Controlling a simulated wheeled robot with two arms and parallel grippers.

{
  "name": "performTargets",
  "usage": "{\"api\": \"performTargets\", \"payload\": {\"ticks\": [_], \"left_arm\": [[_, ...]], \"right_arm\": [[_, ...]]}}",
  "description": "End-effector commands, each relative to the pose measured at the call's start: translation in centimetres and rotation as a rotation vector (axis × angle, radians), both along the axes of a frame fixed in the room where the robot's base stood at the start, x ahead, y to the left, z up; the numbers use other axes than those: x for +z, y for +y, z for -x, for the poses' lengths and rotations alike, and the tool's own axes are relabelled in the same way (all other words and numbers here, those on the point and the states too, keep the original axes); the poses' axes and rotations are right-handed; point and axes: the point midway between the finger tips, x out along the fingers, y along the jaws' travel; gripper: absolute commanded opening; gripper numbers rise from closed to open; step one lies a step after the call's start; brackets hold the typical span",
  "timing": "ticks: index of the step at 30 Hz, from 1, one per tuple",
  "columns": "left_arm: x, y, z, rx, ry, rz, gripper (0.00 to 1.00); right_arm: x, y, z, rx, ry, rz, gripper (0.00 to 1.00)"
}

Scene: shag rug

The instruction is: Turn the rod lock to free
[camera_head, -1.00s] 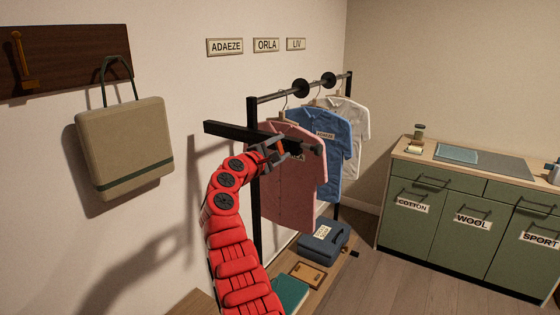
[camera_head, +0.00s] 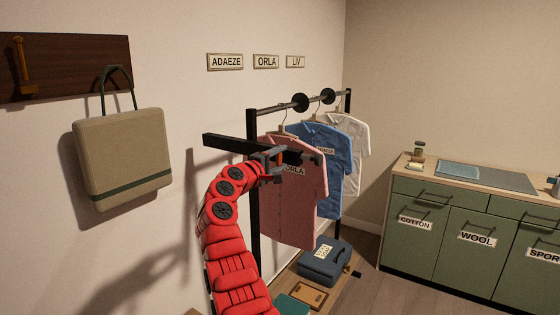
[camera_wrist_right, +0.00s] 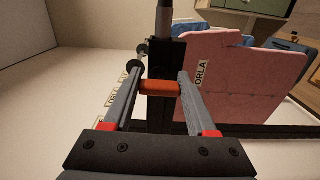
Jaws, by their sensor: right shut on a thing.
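The rod lock's orange handle (camera_wrist_right: 160,87) is a short bar lying crosswise in the right wrist view, in front of a black post. My right gripper (camera_wrist_right: 158,90) has its two grey fingers on either side of this handle and is shut on it. In the head view my right gripper (camera_head: 273,163) is at the black crossbar (camera_head: 236,145), by the near end of the clothes rack, and its own fingers and arm hide most of the handle. I cannot read any lock marking. My left gripper is not in view.
Pink (camera_head: 292,205), blue (camera_head: 333,155) and white (camera_head: 356,150) shirts hang on the rack rod (camera_head: 278,106) close behind the gripper. A blue-grey case (camera_head: 325,262) lies below. A beige bag (camera_head: 122,155) hangs on the left wall. A green cabinet (camera_head: 470,215) stands right.

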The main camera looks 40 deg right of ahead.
Motion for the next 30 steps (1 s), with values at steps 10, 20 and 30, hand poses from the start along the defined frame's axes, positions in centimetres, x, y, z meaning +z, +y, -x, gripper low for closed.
{"api": "performTargets", "payload": {"ticks": [10,20,30], "left_arm": [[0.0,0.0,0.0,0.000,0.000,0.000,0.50],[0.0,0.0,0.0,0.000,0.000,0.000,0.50],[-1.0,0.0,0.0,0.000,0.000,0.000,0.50]], "right_arm": [[-0.2,0.0,0.0,-0.001,0.001,-0.003,0.83],[-0.1,0.1,0.0,-0.001,0.000,-0.001,0.88],[-0.3,4.1,1.5,0.004,-0.003,0.001,0.88]]}}
